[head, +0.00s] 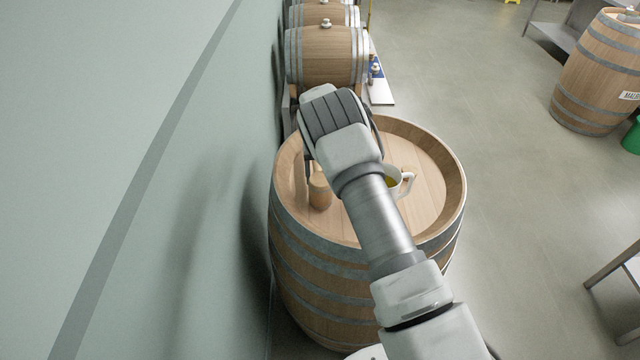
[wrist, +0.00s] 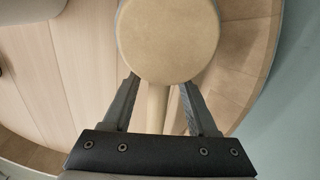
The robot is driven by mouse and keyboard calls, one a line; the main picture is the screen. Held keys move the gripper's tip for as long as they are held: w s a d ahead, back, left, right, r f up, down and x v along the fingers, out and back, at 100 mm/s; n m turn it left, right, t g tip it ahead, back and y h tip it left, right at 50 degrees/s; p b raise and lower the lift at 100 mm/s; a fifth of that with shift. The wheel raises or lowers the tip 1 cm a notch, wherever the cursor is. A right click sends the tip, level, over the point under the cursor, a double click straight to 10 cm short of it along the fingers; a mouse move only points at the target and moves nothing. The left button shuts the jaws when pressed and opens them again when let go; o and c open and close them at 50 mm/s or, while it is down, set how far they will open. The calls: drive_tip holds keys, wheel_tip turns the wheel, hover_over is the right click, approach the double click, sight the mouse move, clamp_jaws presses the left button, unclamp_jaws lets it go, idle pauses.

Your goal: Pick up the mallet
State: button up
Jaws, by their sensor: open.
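The mallet (head: 319,191) is a pale wooden one on the barrel top, near its left rim and partly hidden by my arm in the head view. In the wrist view the round tan end of the mallet (wrist: 168,40) fills the upper middle, with its lighter handle running below it. My gripper (wrist: 158,88) is open, with one dark finger on each side of the handle. Gaps show between the fingers and the handle. In the head view my wrist hides most of the fingers.
The mallet is on an upright barrel (head: 440,150) with a raised rim, close to the green wall (head: 180,200). A white mug (head: 402,183) with something yellow inside stands right of my arm. More barrels (head: 325,55) lie behind.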

drive_tip(key=shift+f, duration=0.2)
clamp_jaws()
idle(1.2)
drive_tip(key=shift+w+r, duration=0.1)
drive_tip(key=shift+r, duration=0.05)
